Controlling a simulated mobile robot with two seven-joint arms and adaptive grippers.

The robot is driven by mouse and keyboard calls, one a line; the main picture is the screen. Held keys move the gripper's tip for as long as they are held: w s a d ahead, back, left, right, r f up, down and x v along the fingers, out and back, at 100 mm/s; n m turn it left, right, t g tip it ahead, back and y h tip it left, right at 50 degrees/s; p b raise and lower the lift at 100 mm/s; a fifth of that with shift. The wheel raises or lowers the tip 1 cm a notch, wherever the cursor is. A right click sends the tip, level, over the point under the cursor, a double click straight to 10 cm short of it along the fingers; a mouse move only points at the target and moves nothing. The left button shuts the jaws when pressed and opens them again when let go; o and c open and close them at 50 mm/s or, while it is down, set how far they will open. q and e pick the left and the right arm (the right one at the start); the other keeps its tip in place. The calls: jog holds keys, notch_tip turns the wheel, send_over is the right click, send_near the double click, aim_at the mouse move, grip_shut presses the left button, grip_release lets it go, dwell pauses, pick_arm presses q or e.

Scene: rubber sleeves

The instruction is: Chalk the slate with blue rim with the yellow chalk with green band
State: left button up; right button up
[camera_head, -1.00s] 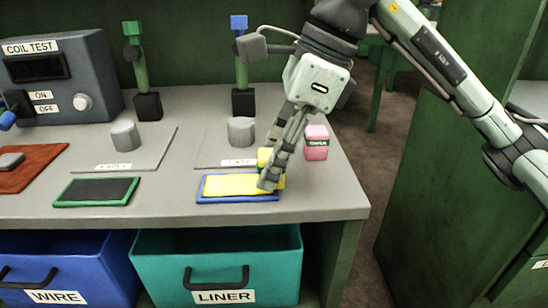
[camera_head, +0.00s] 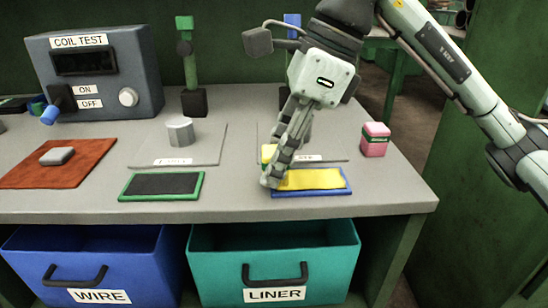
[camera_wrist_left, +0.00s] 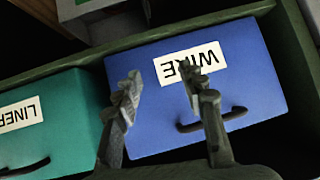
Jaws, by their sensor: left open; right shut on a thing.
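The slate with blue rim (camera_head: 346,192) lies flat on the bench, its visible face mostly covered in yellow. My right gripper (camera_head: 272,178) is at the slate's left end, pointing down, shut on the yellow chalk (camera_head: 267,151). I cannot tell whether the chalk touches the slate. My left gripper (camera_wrist_left: 164,88) shows only in the left wrist view, open and empty, in front of the blue WIRE drawer (camera_wrist_left: 231,76).
A dark slate with green rim (camera_head: 161,184) lies to the left. A pink block with a green band (camera_head: 375,139) stands at right. A grey weight (camera_head: 181,131) stands on a thin plate behind. A red mat (camera_head: 58,176) and the COIL TEST box (camera_head: 95,75) are further left.

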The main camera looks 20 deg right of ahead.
jog(key=shift+w+a+r, duration=0.1)
jog(key=shift+a, duration=0.2)
jog(key=shift+d, duration=0.15)
jog(key=shift+r+p, duration=0.45)
jog(key=shift+r, duration=0.4)
jog(key=shift+r+p, duration=0.45)
jog(key=shift+r, duration=0.2)
jog(key=shift+r+p, duration=0.45)
jog(key=shift+r, duration=0.2)
pick_arm(q)
jog(key=shift+s+a+f+n+g+y, duration=0.35)
jog(key=shift+s+a+f+g+y, duration=0.5)
jog(key=shift+s+a+f+g, duration=1.45)
jog(key=shift+s+a+f+n+g+y, duration=0.35)
jog(key=shift+s+a+f+g+y, duration=0.85)
jog(key=shift+s+a, duration=2)
pick_arm(e)
jog(key=shift+r+p, duration=0.45)
jog(key=shift+r, duration=0.2)
jog(key=shift+r+p, duration=0.65)
jog(key=shift+r, duration=0.5)
pick_arm(q)
jog(key=shift+h, duration=0.45)
jog(key=x, duration=0.4)
jog(key=shift+w+d, duration=0.1)
jog(key=shift+w, duration=0.25)
